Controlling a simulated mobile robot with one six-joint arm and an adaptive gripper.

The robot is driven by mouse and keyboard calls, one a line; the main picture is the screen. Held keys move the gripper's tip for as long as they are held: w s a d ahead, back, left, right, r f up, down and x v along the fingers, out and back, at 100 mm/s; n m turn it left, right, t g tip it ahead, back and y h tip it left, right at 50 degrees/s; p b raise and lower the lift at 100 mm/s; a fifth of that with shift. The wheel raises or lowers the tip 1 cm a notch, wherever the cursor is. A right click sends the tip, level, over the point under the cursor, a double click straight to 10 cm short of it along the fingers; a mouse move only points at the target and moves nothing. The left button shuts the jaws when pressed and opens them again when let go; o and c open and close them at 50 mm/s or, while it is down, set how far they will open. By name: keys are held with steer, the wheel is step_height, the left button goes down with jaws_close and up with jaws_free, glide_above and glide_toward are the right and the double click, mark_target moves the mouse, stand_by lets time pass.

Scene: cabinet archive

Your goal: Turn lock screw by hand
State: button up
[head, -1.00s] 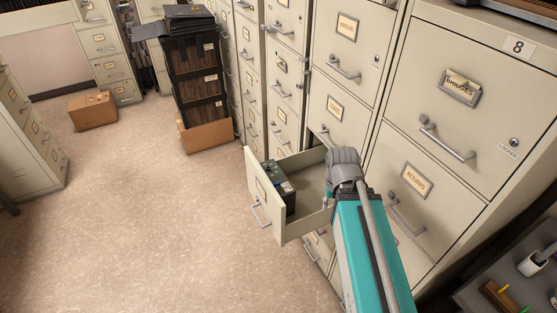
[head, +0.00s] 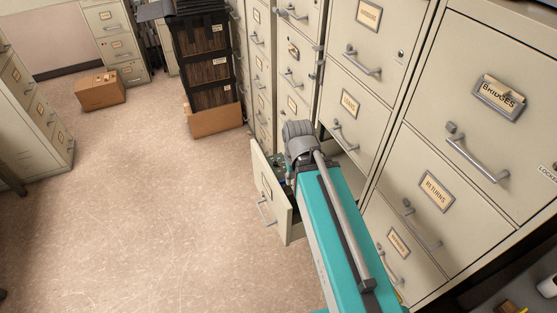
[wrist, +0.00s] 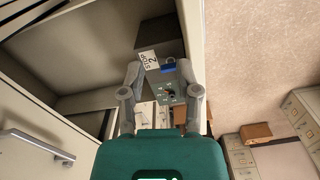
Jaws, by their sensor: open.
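An open cabinet drawer (head: 268,195) sticks out of the cabinet row in the head view. Inside it is a box with green parts on top (head: 281,162), partly hidden by my arm. In the wrist view, my gripper (wrist: 160,76) is open, its two fingers spread on either side of a grey unit (wrist: 173,94) with small dark parts on its face. A blue piece (wrist: 167,68) and a white label reading "STOP 2" (wrist: 149,60) are beyond it. I cannot make out which small part is the lock screw, or whether the fingers touch anything.
Closed cabinet drawers with bar handles (head: 477,160) stand close on the right. A dark file rack (head: 205,65) stands in a cardboard box (head: 214,120) farther back. Another cardboard box (head: 100,91) lies on the floor. The floor left of the drawer is clear.

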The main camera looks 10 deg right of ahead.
steer(key=shift+w+a, duration=0.15)
steer(key=shift+a, duration=0.1)
steer(key=m+b, duration=0.5)
steer(key=m, duration=0.9)
glide_above(282, 181)
steer(key=shift+w+f, duration=0.1)
steer(key=shift+f, duration=2.25)
steer(key=shift+f, duration=0.15)
steer(key=shift+f+b, duration=3.6)
steer(key=shift+f+b, duration=0.3)
